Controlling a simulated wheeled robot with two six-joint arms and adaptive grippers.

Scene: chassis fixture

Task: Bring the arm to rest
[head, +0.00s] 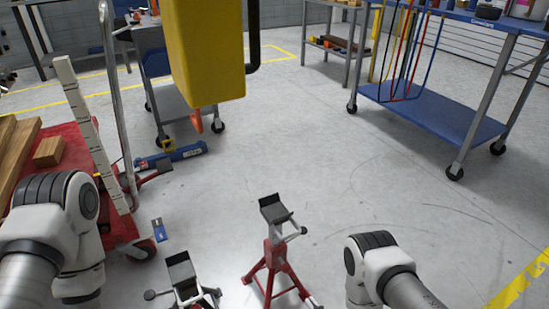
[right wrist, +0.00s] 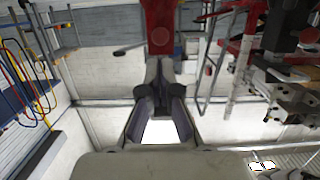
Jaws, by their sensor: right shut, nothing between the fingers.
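My right arm (head: 380,268) enters the head view at the lower right, above the floor. Its gripper is not clearly seen there. In the right wrist view my right gripper (right wrist: 157,72) is shut, with its dark fingers together and nothing between them. My left arm (head: 62,235) enters at the lower left, and its gripper is out of sight. A red jack stand (head: 273,262) with a dark saddle stands on the floor left of my right arm. A second stand (head: 183,275) shows at the bottom edge, partly cut off.
A yellow block-shaped fixture (head: 207,55) hangs at the top centre. A red cart (head: 80,155) with wood and a tall pale bar stands at left. A blue-shelved cart (head: 430,112) stands at right.

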